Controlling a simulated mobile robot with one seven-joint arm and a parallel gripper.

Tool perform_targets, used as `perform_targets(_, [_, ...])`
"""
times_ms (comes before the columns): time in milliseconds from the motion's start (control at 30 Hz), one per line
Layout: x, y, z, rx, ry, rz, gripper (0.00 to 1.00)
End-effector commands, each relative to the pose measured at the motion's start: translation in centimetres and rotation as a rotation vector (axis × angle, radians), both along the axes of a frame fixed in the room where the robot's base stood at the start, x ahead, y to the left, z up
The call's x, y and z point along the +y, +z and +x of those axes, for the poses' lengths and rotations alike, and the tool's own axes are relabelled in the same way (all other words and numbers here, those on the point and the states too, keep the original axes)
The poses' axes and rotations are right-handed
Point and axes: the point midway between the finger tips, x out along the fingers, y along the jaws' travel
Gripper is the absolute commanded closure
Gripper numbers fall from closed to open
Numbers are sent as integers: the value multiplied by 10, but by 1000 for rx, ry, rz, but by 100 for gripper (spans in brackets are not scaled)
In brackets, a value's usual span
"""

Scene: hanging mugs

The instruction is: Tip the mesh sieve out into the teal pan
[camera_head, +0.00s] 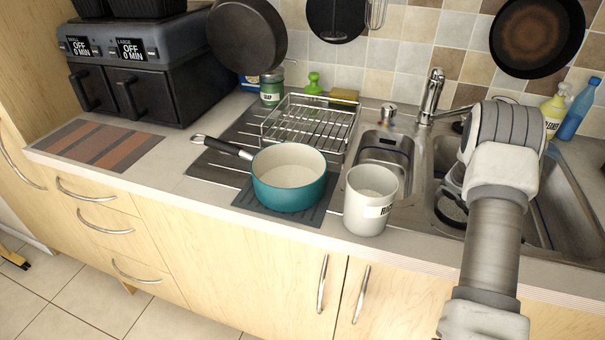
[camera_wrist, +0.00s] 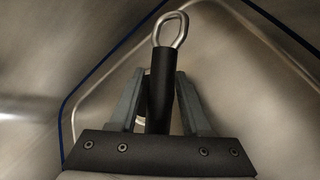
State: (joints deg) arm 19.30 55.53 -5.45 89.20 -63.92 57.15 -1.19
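The teal pan (camera_head: 289,181) stands upright on a dark mat left of the sink, its black handle pointing back left. Its pale inside looks empty. In the head view my gripper is hidden behind my arm, over the sink. In the wrist view my gripper (camera_wrist: 159,85) has its fingers against both sides of a black handle with a metal hanging loop (camera_wrist: 170,28), which looks like the sieve's handle. A round rim, seemingly the mesh sieve (camera_head: 451,207), shows low in the sink left of my arm. Its mesh and contents cannot be made out.
A white rice canister (camera_head: 370,201) stands between pan and sink. A wire dish rack (camera_head: 311,127) is behind the pan. The tap (camera_head: 432,97) rises behind the sink (camera_head: 565,205). Bottles (camera_head: 577,107) stand at the back right. Pans hang on the wall.

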Motion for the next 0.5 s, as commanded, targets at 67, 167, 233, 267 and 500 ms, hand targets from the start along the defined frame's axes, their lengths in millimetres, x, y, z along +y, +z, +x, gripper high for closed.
perform_targets(67, [0, 0, 0, 0, 0, 0, 69])
perform_targets(167, [0, 0, 0, 0, 0, 0, 87])
perform_targets(233, [0, 0, 0, 0, 0, 0, 99])
perform_targets(267, [0, 0, 0, 0, 0, 0, 100])
perform_targets(500, [0, 1, 0, -1, 0, -1, 100])
